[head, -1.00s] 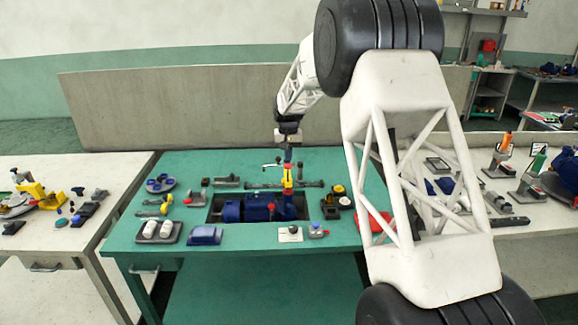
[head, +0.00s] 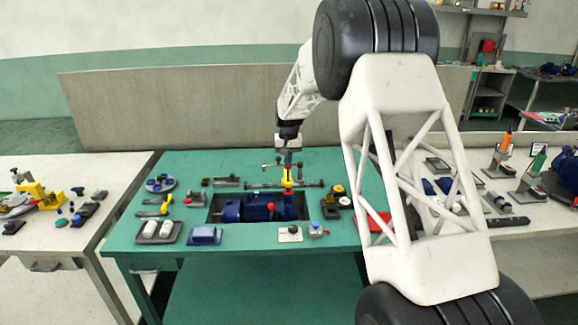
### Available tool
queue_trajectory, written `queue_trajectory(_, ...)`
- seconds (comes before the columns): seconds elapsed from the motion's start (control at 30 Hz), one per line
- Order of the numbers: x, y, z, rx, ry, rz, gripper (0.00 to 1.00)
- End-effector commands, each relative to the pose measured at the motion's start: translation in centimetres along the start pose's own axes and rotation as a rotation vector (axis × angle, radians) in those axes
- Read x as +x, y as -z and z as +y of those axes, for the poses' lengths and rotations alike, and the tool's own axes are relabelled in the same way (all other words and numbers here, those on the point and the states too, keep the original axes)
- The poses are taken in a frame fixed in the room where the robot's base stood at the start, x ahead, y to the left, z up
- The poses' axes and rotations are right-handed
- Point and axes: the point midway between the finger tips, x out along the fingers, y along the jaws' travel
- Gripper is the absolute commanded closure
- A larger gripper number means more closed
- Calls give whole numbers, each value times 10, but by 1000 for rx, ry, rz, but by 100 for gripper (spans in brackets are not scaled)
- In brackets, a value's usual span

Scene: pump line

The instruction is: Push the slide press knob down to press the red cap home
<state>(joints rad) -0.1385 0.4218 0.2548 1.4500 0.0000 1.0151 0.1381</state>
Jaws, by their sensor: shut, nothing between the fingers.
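The knob is small and partly hidden by the fingers. A small red piece (head: 271,207) shows on the front of the pump; I cannot tell whether it is the cap.
The pump sits in a dark recess of the green table (head: 270,250). My arm hides the table's right side.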

Motion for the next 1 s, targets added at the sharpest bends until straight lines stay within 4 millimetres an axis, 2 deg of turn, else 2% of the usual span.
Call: queue_trajectory(1.0, 15, 0, 0, 0, 0, 0, 100)
